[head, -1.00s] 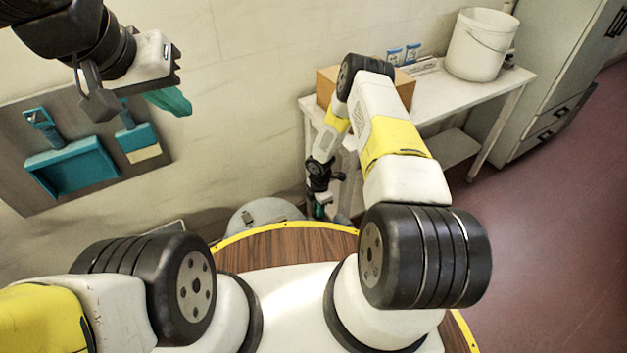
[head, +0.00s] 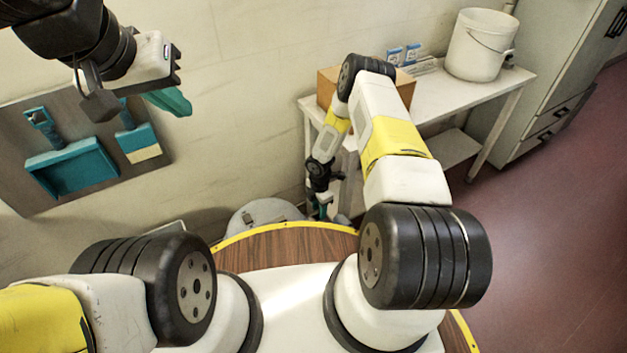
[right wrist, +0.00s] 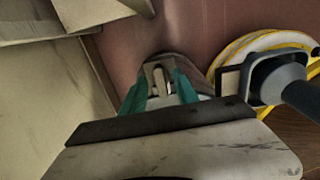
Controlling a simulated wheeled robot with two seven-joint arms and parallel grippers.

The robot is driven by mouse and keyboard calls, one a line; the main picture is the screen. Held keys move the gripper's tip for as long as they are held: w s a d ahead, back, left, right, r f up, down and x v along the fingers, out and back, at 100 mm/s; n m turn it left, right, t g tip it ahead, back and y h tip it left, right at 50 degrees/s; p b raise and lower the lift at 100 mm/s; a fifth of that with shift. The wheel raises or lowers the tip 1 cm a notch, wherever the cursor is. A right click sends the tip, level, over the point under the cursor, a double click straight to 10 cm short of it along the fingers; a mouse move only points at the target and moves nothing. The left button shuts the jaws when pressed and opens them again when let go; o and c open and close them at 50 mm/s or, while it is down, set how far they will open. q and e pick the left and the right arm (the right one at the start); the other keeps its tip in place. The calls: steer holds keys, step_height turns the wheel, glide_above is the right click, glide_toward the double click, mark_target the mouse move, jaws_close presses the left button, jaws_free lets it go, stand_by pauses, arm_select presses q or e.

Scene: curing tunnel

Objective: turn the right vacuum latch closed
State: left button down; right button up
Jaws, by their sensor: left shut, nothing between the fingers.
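A round grey metal lid (head: 272,208) stands low by the wall, partly behind the table's yellow edge. A small latch (head: 248,217) sits on its left part. My right gripper (head: 322,209) is low at the lid's right side. In the right wrist view, its teal fingers (right wrist: 160,92) stand apart on either side of a small grey metal piece (right wrist: 158,74), seemingly the right latch. Whether they press on it I cannot tell. The latch's angle is unclear. My left gripper (head: 172,101) is shut and empty, high at the upper left, away from the lid.
A wall board (head: 60,205) with a teal dustpan (head: 75,168) and brush hangs at left. A white side table (head: 455,98) carries a cardboard box (head: 328,82) and a white bucket (head: 480,45), close behind my right arm. A grey cabinet (head: 560,75) stands at right, beside open floor.

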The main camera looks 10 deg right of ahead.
step_height(320, 180, up, 8)
steer(key=shift+f, duration=0.1)
stand_by(0.4)
stand_by(0.5)
